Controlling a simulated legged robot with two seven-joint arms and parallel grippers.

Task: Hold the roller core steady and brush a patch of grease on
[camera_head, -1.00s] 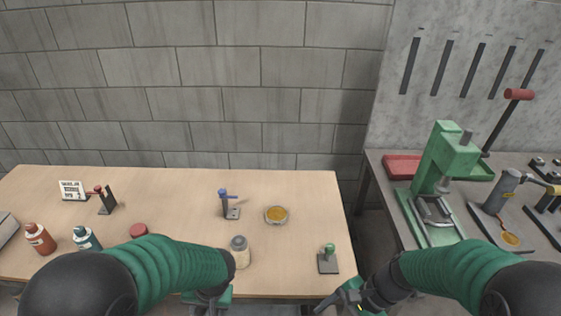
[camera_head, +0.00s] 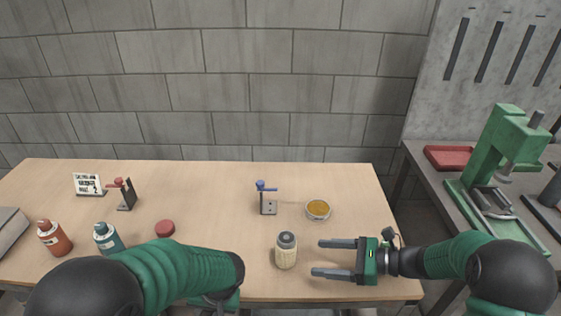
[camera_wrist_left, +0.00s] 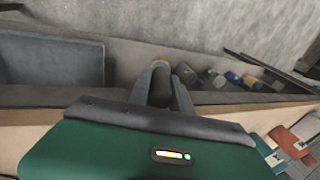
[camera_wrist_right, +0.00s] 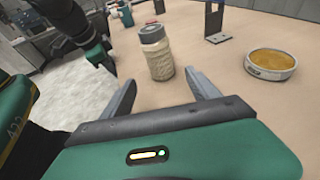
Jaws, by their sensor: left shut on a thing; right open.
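A shallow round tin of amber grease (camera_head: 318,208) sits on the table, and it also shows in the right wrist view (camera_wrist_right: 270,64). A cream, ribbed upright cylinder with a grey top (camera_head: 286,252) stands near the front edge; I cannot tell if it is the roller core. My right gripper (camera_head: 316,258) is open and empty, its fingers pointing at this cylinder from the right, apart from it. My left gripper (camera_wrist_left: 160,75) is shut on a dark, narrow thing with a tan end (camera_wrist_left: 160,64). My left forearm mostly hides it in the head view. No brush is clearly visible.
A blue-topped stand (camera_head: 267,198) is behind the cylinder. To the left are a red-topped stand (camera_head: 125,194), a red cap (camera_head: 165,228), an orange bottle (camera_head: 54,238), a teal bottle (camera_head: 107,238) and a sign (camera_head: 88,184). A green press (camera_head: 498,150) stands on the right bench.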

